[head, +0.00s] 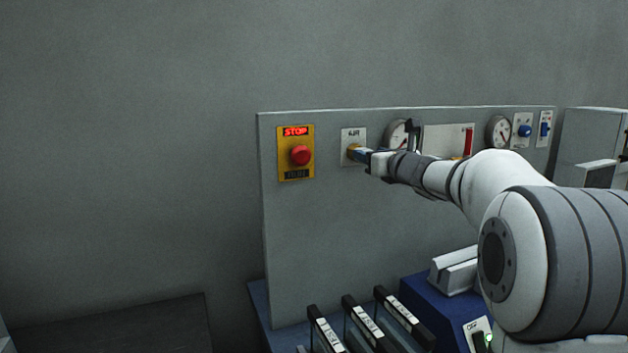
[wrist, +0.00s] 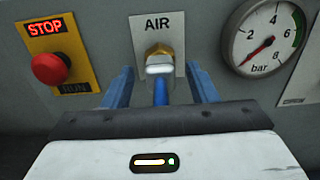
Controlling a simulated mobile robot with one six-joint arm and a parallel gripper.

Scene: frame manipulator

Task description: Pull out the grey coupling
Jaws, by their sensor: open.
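The grey coupling (wrist: 160,64) sits at the brass fitting (wrist: 160,49) on the AIR plate (wrist: 173,24) of the panel. A blue hose (wrist: 160,92) runs from the coupling toward my gripper. My gripper (wrist: 162,80) is open, with one blue finger on each side of the coupling and hose and gaps between. In the head view my gripper (head: 362,155) is at the AIR plate (head: 349,134), pointing at the panel. The brass fitting (head: 352,151) shows just beyond the fingertips there, and the coupling itself is mostly hidden by the gripper.
A red STOP button (wrist: 51,67) on a yellow plate is left of the AIR plate. A pressure gauge (wrist: 266,38) is close on the right. More gauges and switches line the panel (head: 310,230). Several black-handled, labelled items (head: 326,330) stand below. The wall area left is clear.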

